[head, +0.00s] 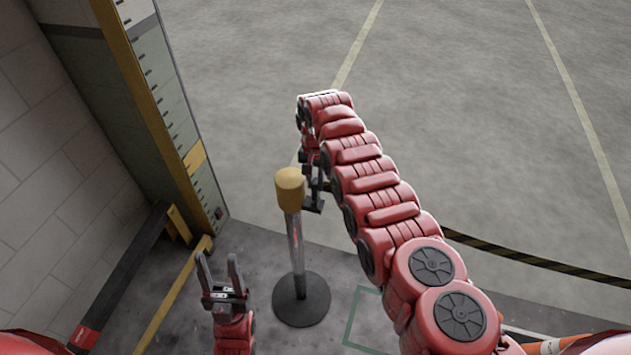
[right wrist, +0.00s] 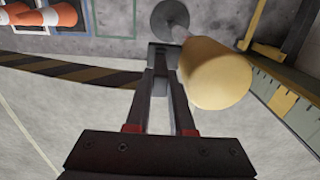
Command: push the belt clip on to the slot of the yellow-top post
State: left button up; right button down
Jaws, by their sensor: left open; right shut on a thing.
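The yellow-top post (head: 290,190) stands upright on a round dark base (head: 301,300). Its yellow top also shows large in the right wrist view (right wrist: 218,75), just right of my right fingertips. My right gripper (head: 313,200) is beside the top of the post, on its right in the head view. In the right wrist view its fingers (right wrist: 164,65) are shut on a small dark piece, the belt clip (right wrist: 165,47), close to the post. I cannot tell whether it touches the post; the slot is not clearly visible. My left gripper (head: 231,273) is open and empty, low left of the post.
A tall cabinet with a yellow edge (head: 150,100) and a block wall (head: 55,160) stand at the left. Orange cones (right wrist: 62,15) show in the right wrist view. A black-and-yellow floor stripe (head: 540,262) runs at the right. The floor beyond the post is open.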

jog(key=shift+f+b, duration=0.5)
jog(key=shift+f, duration=0.05)
jog(key=c, duration=0.7)
grip_release()
